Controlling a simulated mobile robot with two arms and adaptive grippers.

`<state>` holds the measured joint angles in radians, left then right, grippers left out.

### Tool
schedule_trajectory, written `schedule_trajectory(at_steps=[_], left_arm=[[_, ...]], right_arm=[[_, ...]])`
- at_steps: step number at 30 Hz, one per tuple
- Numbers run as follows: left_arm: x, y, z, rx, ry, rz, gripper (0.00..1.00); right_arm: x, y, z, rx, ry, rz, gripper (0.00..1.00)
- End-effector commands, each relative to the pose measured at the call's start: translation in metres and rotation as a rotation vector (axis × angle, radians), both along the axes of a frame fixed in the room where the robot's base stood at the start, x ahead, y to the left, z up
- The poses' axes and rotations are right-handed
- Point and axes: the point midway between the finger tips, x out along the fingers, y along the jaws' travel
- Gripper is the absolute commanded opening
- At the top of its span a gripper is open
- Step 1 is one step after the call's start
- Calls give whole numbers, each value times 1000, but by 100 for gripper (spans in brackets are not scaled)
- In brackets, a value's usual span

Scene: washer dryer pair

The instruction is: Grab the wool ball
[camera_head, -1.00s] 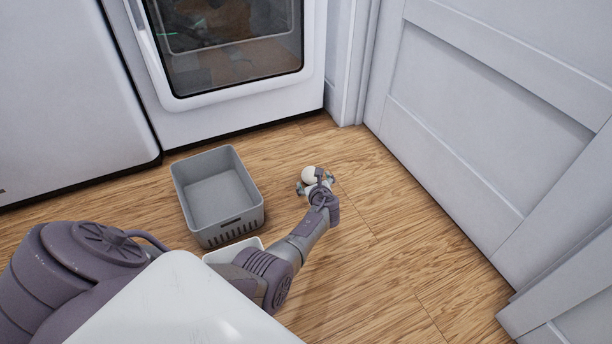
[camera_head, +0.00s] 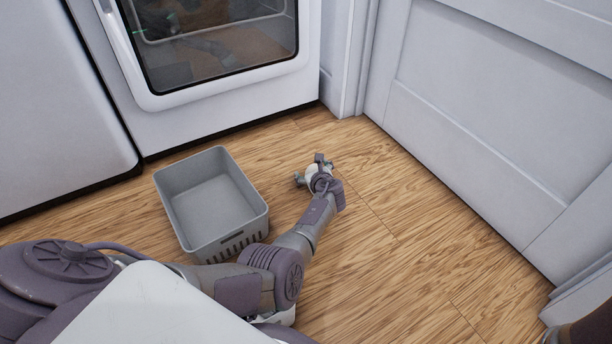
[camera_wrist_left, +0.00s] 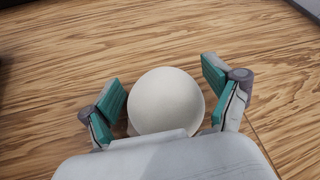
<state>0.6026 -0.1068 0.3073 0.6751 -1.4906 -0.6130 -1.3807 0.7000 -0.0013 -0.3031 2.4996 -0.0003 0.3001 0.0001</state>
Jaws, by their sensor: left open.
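The wool ball (camera_wrist_left: 165,100) is a smooth, off-white ball on the wooden floor. In the left wrist view it sits between the two green-padded fingers of my left gripper (camera_wrist_left: 165,92). In the head view my left gripper (camera_head: 314,173) is low over the floor, right of the grey basket, and hides most of the ball (camera_head: 312,171). My right gripper is not seen.
An empty grey basket (camera_head: 244,238) stands on the floor left of my left gripper. A white appliance with a glass door (camera_head: 215,45) is behind it. A white panelled wall or door (camera_head: 480,110) bounds the right side. The floor right of my gripper is clear.

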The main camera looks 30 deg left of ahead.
Motion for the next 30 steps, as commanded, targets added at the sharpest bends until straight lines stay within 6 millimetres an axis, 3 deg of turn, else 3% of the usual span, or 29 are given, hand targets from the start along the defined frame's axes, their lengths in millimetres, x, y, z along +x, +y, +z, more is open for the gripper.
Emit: schedule_trajectory(at_steps=[6,16,25,30], left_arm=[[1,-1,1,1,-1,0,89],[0,0,1,1,-1,0,34],[0,0,3,1,-1,0,34],[0,0,14,2,-1,0,34]], right_arm=[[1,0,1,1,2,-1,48],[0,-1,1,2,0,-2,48],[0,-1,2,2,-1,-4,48],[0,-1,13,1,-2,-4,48]])
